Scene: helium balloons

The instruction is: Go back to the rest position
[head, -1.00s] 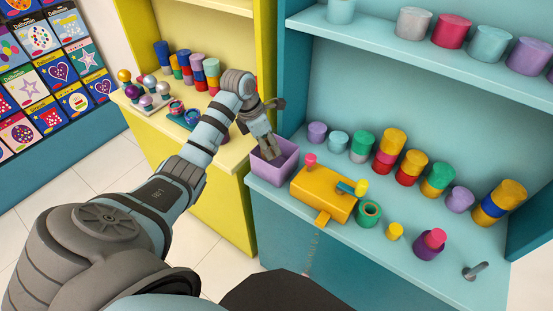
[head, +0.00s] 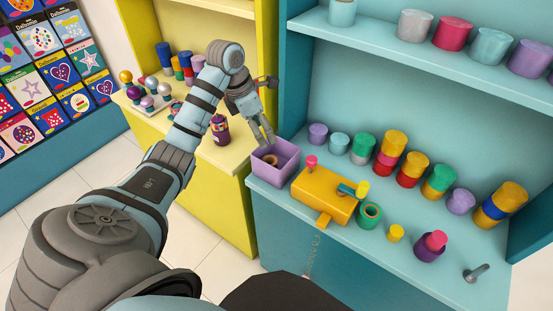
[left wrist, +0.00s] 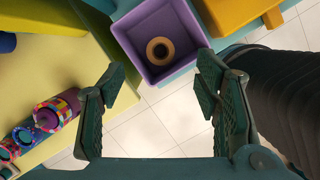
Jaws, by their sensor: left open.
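My left gripper (head: 262,142) is open and empty, above and beside the purple open-top bin (head: 289,161) at the left end of the teal counter. In the left wrist view, the two fingers of the left gripper (left wrist: 160,85) stand wide apart, with only floor between them. The purple bin (left wrist: 127,40) lies just beyond the fingertips there. A brown roll (head: 271,159) with a dark centre lies inside the bin; it also shows in the left wrist view (left wrist: 160,50). My right gripper is not in view.
A yellow dispenser (head: 322,196) stands right of the bin, with a green tape roll (head: 370,213) beside it. Several coloured spools stand along the teal counter (head: 410,245). A patterned roll (head: 220,130) stands on the yellow counter near my left arm. Floor shows in front.

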